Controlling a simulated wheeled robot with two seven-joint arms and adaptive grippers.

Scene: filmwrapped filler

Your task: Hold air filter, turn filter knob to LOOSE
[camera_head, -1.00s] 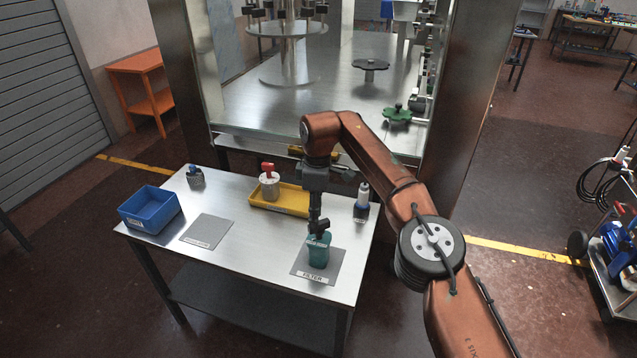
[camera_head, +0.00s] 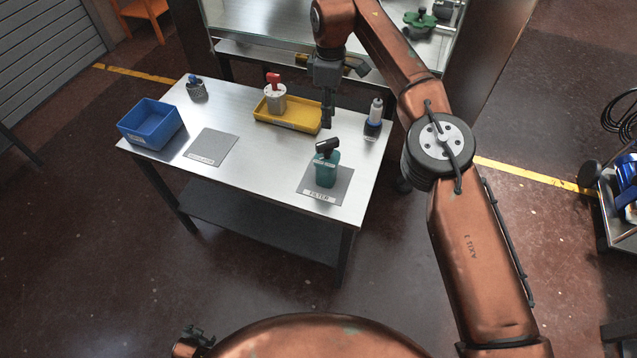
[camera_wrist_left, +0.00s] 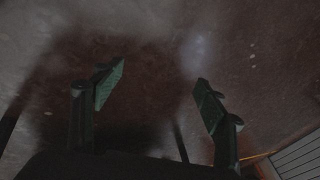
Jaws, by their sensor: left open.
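The air filter (camera_head: 326,173) is a teal block standing upright on the grey mat marked FILTER (camera_head: 338,190), near the table's front right. A black knob (camera_head: 328,146) sits on its top; its setting is too small to read. My right gripper (camera_head: 327,122) points down above and behind the filter, apart from the knob. Its fingers show edge-on, so I cannot tell if they are open. In the left wrist view my left gripper (camera_wrist_left: 160,72) has its two green fingers spread, with nothing between them and dark floor beyond.
A yellow tray (camera_head: 314,127) holds a white part with a red top (camera_head: 275,91). A blue bin (camera_head: 150,130) stands at the left, beside an empty grey mat (camera_head: 210,147). A white bottle in a dark holder (camera_head: 374,119) stands behind the filter to the right.

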